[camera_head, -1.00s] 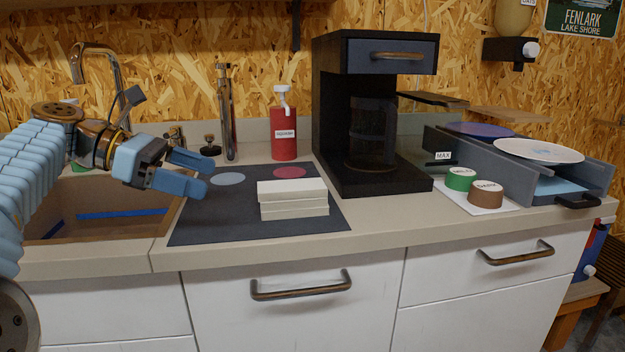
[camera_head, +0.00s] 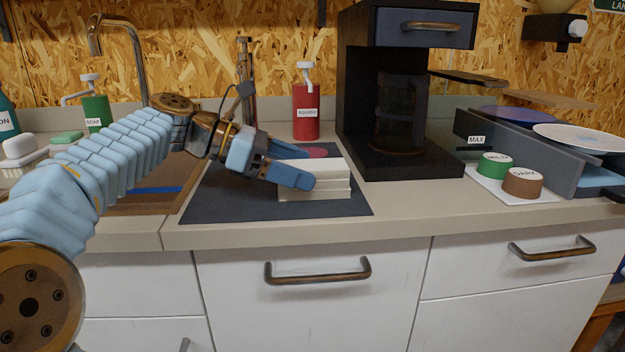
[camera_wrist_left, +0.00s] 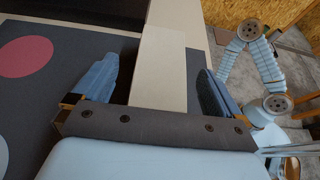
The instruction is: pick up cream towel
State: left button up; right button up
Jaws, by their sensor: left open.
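The cream towel (camera_head: 335,189) is folded into a flat stack of layers and lies on the dark mat (camera_head: 225,207). My left gripper (camera_head: 316,167) is open at the towel's left part, one finger on its near side and the other on its far side. In the left wrist view the towel (camera_wrist_left: 163,62) lies between the two spread fingers of the left gripper (camera_wrist_left: 155,75), with a gap on the left; contact on the right is unclear. The near finger hides part of the towel in the head view. My right gripper is not in view.
A black coffee machine (camera_head: 405,165) stands to the right. Green (camera_head: 495,166) and brown (camera_head: 522,184) round containers sit further right. The sink (camera_head: 150,203) is at left. The counter's front edge is close.

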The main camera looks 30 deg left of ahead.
pick_arm(q)
jog(key=shift+x, duration=0.8)
jog(key=c, duration=1.2)
jog(key=shift+o, duration=0.2)
jog(key=shift+r, duration=0.1)
